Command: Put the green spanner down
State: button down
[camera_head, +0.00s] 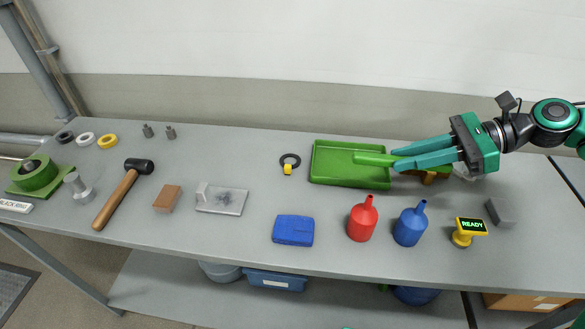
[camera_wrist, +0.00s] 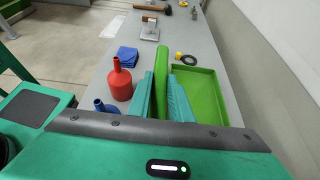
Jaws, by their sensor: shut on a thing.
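The green spanner (camera_head: 372,158) is a plain green bar in the jaws of my gripper (camera_head: 398,159). Its free end sticks out past the teal fingertips, to the left in the head view. In the wrist view the spanner (camera_wrist: 162,75) points straight ahead between the two fingers (camera_wrist: 162,98). In the wrist view the tray (camera_wrist: 203,95) lies to the right of the spanner. I cannot tell how high the spanner is above the table.
A red bottle (camera_head: 361,221), a blue bottle (camera_head: 410,225) and a yellow READY device (camera_head: 466,233) stand in front. A blue box (camera_head: 293,230) and a black ring with a yellow part (camera_head: 289,163) lie left of the tray. The table between ring and tray is bare.

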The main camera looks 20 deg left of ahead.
aim_at(462, 176)
jog(key=shift+w+a+f, duration=0.1)
jog(key=shift+w, duration=0.05)
jog(key=shift+f, duration=0.25)
notch_tip(462, 176, down, 10)
jog(key=shift+r, duration=0.25)
jog(key=c, duration=2)
grip_release()
jog(key=shift+f, duration=0.1)
jog(key=shift+o, duration=0.5)
jog(key=v, duration=1.2)
